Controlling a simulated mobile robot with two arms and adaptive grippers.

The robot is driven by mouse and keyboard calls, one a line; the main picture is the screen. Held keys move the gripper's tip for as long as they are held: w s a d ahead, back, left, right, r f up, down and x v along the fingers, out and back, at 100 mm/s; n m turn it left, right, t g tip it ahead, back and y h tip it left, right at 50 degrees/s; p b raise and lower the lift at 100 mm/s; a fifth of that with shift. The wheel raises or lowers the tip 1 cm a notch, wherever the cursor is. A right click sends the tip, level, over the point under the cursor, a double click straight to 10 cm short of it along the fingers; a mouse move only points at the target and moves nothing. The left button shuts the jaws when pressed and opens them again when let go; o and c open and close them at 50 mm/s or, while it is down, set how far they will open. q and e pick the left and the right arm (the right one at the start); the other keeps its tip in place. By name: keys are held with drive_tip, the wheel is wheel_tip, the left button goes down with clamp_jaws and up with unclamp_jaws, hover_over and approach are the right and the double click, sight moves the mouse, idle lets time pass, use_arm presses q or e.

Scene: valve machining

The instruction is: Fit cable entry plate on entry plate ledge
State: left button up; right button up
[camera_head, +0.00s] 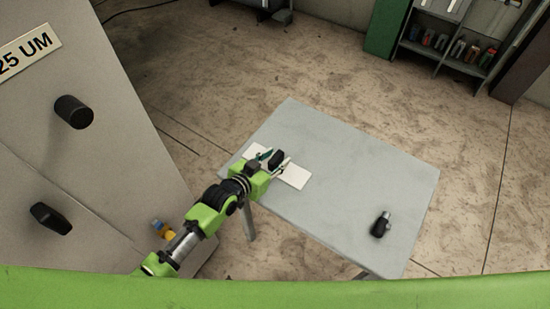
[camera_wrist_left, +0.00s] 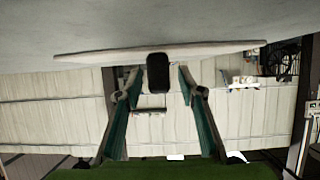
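The cable entry plate (camera_head: 294,177) is a flat white plate lying on the grey table, with a black block-like handle (camera_head: 276,158) standing up from it. My left gripper (camera_head: 275,160) is at this handle, one finger on each side. In the left wrist view the plate (camera_wrist_left: 215,49) shows nearly edge-on and the handle (camera_wrist_left: 158,73) sits between the fingertips (camera_wrist_left: 159,80). Gaps show on both sides of the handle, so the gripper is open around it. My right gripper is not in view. I cannot make out the entry plate ledge.
The grey table (camera_head: 340,150) is mostly bare. A small black object with a silver end (camera_head: 381,224) is near its right edge. A large grey panel (camera_head: 85,165) with black knobs (camera_head: 73,112) stands at left. Shelves (camera_head: 450,45) stand at the back right.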

use_arm(q)
drive_tip(key=shift+s+a, duration=0.15)
drive_tip(key=shift+s, duration=0.05)
drive_tip(key=v, duration=1.1)
drive_tip(key=shift+s+a+r, duration=0.15)
drive_tip(key=shift+s+r, duration=0.05)
drive_tip(key=shift+s, duration=0.1)
